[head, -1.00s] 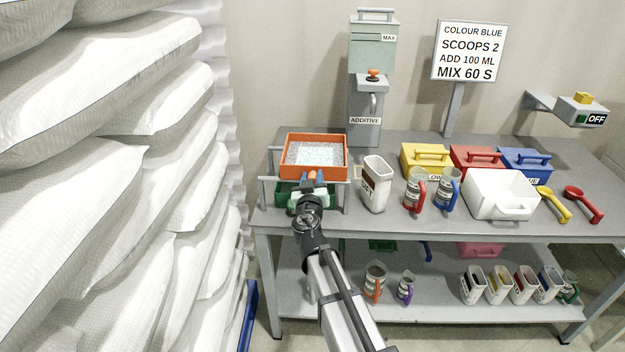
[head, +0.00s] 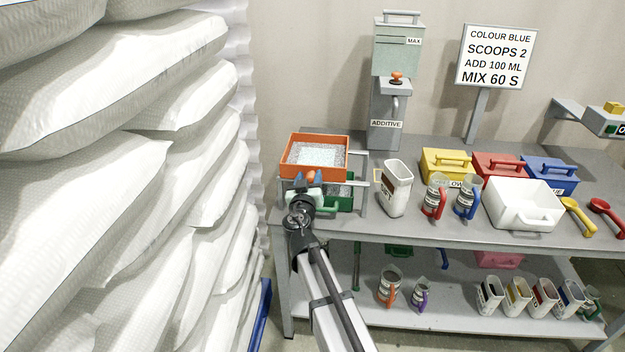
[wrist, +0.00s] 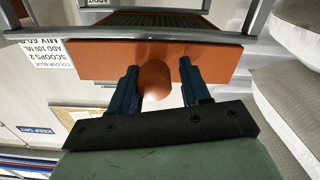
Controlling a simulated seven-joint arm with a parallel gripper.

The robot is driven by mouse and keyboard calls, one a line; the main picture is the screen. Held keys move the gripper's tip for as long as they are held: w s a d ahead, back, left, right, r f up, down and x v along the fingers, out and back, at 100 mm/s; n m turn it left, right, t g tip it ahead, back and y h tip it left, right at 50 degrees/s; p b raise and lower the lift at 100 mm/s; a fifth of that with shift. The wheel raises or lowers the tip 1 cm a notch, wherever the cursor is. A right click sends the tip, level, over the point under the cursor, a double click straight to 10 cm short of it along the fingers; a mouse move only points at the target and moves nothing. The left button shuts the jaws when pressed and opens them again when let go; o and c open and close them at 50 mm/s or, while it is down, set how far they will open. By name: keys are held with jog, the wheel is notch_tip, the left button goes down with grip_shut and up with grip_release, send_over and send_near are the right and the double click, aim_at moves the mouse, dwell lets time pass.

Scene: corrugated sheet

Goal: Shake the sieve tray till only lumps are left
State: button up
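The orange sieve tray (head: 300,172) sits at the left end of the bench, on the grey rail stand (head: 364,185). Grey-white grainy material (head: 318,154) covers its floor; I cannot tell lumps from powder. My gripper (head: 307,178) is at the tray's front, its blue fingers around the stubby orange handle. The wrist view shows the handle (wrist: 155,82) between the fingers, the tray's orange wall (wrist: 222,62) and part of its dark mesh (wrist: 150,20). A green bin (head: 345,203) stands beneath, partly hidden by my gripper, with pale material inside.
White sacks (head: 190,190) are stacked high close on the left. A white jug (head: 397,188) stands right of the stand, with the additive dispenser (head: 387,115) behind. Measuring jugs, coloured boxes, a white tub (head: 524,203) and scoops fill the bench further right.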

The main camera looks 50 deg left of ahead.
jog(key=shift+o, duration=1.6)
jog(key=v, duration=1.4)
jog(key=shift+w+a+r, duration=0.1)
